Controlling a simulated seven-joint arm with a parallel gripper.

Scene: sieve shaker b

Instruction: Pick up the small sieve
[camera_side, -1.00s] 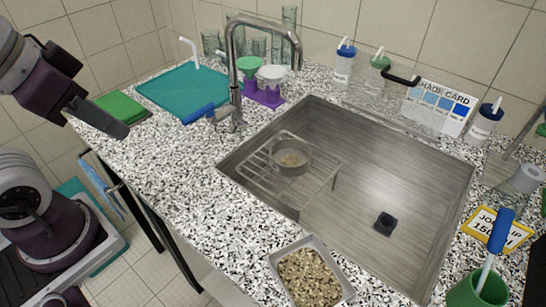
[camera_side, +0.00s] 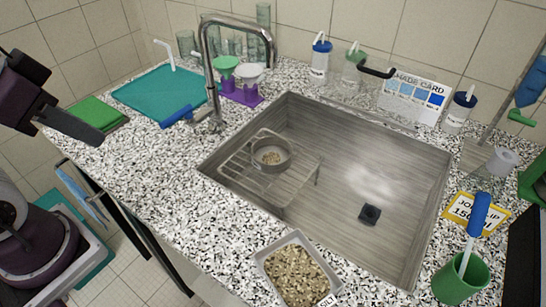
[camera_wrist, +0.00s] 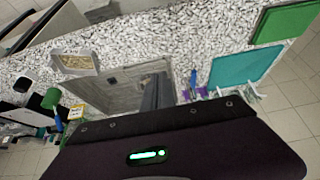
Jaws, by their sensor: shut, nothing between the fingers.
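The small sieve (camera_side: 271,165) is a round, shallow grey metal pan with tan grains inside. It sits on a wire rack (camera_side: 300,180) at the left side of the steel sink (camera_side: 345,215). My gripper (camera_side: 97,137) is at the far left in the side view, shut and empty. It is above the counter's left edge, well apart from the sieve. In the wrist view my gripper's dark fingers (camera_wrist: 156,92) are together in front of the sink (camera_wrist: 122,88). I cannot make out the sieve there.
A curved faucet (camera_side: 208,70) stands behind the sink's left side. A tray of gravel (camera_side: 298,275) lies at the front edge. A green cup (camera_side: 460,278) holds a blue-handled tool at right.

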